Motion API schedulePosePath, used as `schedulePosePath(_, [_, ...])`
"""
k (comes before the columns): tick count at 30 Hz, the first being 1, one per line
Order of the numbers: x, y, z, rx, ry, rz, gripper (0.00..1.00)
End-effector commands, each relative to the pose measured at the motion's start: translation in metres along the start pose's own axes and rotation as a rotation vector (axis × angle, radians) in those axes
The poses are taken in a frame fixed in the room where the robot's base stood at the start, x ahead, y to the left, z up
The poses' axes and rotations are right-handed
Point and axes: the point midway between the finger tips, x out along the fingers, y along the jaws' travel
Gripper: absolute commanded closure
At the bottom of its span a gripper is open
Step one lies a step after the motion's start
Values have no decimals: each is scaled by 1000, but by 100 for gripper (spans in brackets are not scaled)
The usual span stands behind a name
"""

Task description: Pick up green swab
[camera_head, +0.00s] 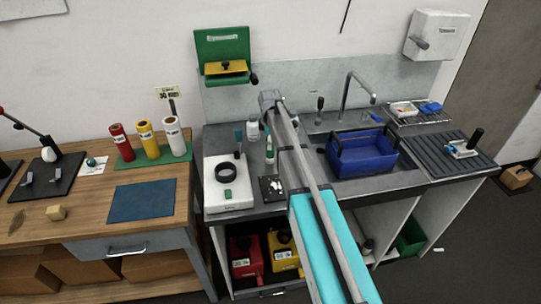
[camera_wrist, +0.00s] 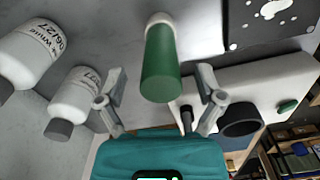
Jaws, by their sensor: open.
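A green cylinder with a white end (camera_wrist: 161,75), which I take for the green swab, stands in the middle of the wrist view. My gripper (camera_wrist: 161,76) is open, with one finger on each side of it in the picture. I see space between both fingers and the cylinder, and cannot tell the depth between them. In the head view a small green and white upright thing (camera_head: 269,152) beside my arm seems to be the same one. My gripper's fingers cannot be made out there.
White labelled bottles (camera_wrist: 72,103) stand close to the left finger in the wrist view. A white board (camera_head: 215,203) with a black ring (camera_head: 226,172) lies left in the head view. A black speckled card (camera_head: 271,188) is near. A blue basin (camera_head: 362,155) sits at the right.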

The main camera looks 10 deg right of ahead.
Motion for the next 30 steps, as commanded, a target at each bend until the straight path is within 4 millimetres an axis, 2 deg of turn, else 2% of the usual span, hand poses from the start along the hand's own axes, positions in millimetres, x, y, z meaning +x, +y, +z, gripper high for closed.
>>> schedulePosePath(3, [13,-1,0,0,0,0,13])
schedulePosePath(9, [23,-1,0,0,0,0,13])
schedulePosePath(30, [24,-1,0,0,0,0,13])
